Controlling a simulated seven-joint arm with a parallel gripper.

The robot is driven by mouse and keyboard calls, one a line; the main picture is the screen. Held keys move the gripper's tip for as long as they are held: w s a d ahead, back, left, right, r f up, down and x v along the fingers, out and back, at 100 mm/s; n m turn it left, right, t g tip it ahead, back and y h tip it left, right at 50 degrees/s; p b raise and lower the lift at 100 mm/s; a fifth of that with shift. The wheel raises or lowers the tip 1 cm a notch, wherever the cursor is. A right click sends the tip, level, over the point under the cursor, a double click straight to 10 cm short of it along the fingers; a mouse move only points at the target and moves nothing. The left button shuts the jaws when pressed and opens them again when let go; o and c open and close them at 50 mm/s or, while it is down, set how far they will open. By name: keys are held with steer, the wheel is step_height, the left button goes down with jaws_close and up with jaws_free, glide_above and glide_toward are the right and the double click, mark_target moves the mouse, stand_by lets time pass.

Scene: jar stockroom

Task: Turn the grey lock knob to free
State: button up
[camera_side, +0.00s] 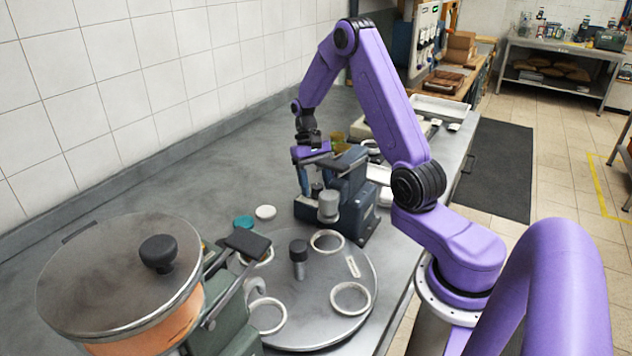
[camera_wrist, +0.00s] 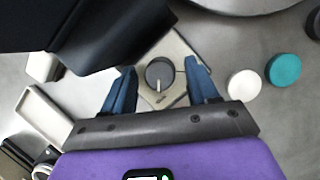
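The grey lock knob (camera_wrist: 158,70) is a round dark knob with a white pointer line. It sits on a pale plate (camera_wrist: 181,47) in the wrist view, and its pointer aims toward the bottom of the picture. My gripper (camera_wrist: 160,66) has its two blue fingers spread, one on each side of the knob, with visible gaps. I cannot tell how high the fingertips are above it. In the side view my gripper (camera_side: 309,187) points down beside the dark blue machine (camera_side: 350,192). I cannot make out the knob there.
A white lid (camera_wrist: 244,86) and a teal lid (camera_wrist: 283,69) lie right of the knob. The dark machine body fills the wrist view's upper left. A round turntable (camera_side: 325,285) with several pale rings and a large lidded pot (camera_side: 120,275) stand nearer the side camera.

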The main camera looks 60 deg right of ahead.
steer(key=shift+r, duration=0.1)
steer(key=v, duration=1.7)
steer(key=shift+w, duration=0.2)
steer(key=s+a+n+h, duration=0.1)
steer(key=s+a+n, duration=0.15)
steer(key=a, duration=0.45)
steer(key=s+a+n+t+h, duration=0.1)
steer(key=s+a+n, duration=0.15)
steer(key=a, duration=0.45)
steer(key=s+a+n+h, duration=0.1)
steer(key=s+a+n, duration=0.1)
steer(key=a+n, duration=0.3)
steer(key=s+a+f+n+t, duration=0.1)
steer(key=s+a+f+n, duration=0.1)
steer(key=s, duration=0.9)
steer(key=s+a+f+n+t+y, duration=0.1)
steer(key=s+a+n, duration=0.4)
steer(key=s, duration=0.6)
steer(key=shift+s+f+n+t, duration=0.35)
steer(key=shift+f+n, duration=0.55)
steer(key=shift+n, duration=0.3)
